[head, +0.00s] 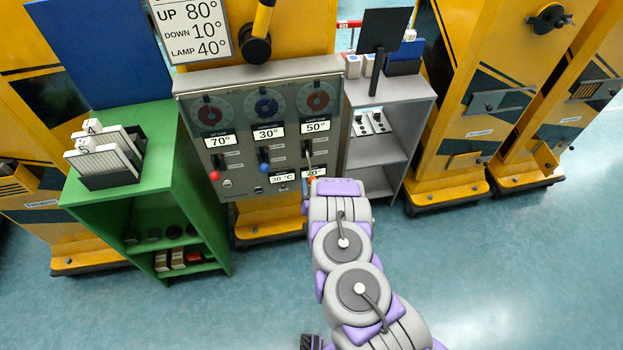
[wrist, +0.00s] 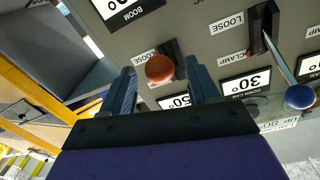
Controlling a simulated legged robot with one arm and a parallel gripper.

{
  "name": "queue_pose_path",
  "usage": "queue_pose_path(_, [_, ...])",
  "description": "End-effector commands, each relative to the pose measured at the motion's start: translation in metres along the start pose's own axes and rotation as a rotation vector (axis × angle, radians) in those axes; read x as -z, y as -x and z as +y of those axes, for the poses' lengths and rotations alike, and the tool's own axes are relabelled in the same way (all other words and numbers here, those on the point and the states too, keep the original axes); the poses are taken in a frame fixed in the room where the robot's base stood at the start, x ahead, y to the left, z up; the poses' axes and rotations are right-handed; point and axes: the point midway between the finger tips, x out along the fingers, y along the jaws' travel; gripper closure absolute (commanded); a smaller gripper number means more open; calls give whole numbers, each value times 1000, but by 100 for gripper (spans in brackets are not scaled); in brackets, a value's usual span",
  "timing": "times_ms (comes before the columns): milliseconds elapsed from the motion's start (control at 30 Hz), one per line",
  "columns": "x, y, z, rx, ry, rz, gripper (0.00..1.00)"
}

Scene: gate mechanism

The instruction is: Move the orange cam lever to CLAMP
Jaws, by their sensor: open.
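The orange cam lever's round knob (wrist: 160,68) shows in the wrist view, in front of its black slot on the grey panel. Its LOOSE label (wrist: 146,56) and its CLAMP label (wrist: 158,83) lie beside the slot; the knob partly covers the area, so I cannot tell its exact setting. My gripper (wrist: 161,76) is open, with one blue finger on each side of the knob and gaps showing. In the head view a bit of orange (head: 311,180) shows at the end of my arm; my gripper hides most of the lever there.
The grey control panel (head: 243,150) also carries a red-knobbed lever (head: 214,175) and a blue-knobbed lever (head: 264,166). The blue knob (wrist: 299,97) is right of my fingers in the wrist view. A green shelf (head: 190,190) and a grey shelf (head: 375,180) flank the panel.

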Motion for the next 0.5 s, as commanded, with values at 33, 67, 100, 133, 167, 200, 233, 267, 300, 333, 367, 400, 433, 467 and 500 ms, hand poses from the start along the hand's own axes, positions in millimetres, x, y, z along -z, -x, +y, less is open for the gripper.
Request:
queue_pose_path(33, [-2, -8, 0, 1, 0, 0, 40])
queue_pose_path(67, [-2, -13, 0, 1, -1, 0, 40])
queue_pose_path(100, [-1, -18, 0, 2, -1, 2, 40])
queue_pose_path(133, [-1, -22, 0, 2, -1, 2, 40])
queue_pose_path(167, [-1, -26, 0, 2, 0, 1, 40])
queue_pose_path(200, [-1, -30, 0, 1, 0, 0, 40])
queue_pose_path(233, [-1, -32, 0, 1, 0, -1, 40])
queue_pose_path(267, [-1, -34, 0, 1, 0, -1, 40])
queue_pose_path(300, [-1, -36, 0, 1, 0, -1, 40])
queue_pose_path(333, [-1, -37, 0, 1, -1, -2, 40])
queue_pose_path(367, [-1, -38, 0, 1, -1, -2, 40])
queue_pose_path(400, [-1, -39, 0, 1, -1, -2, 40])
queue_pose_path(433, [-1, -40, 0, 1, -1, -2, 40])
queue_pose_path(467, [-1, -40, 0, 0, -1, -3, 40])
queue_pose_path(500, [-1, -41, 0, 0, -1, -3, 40])
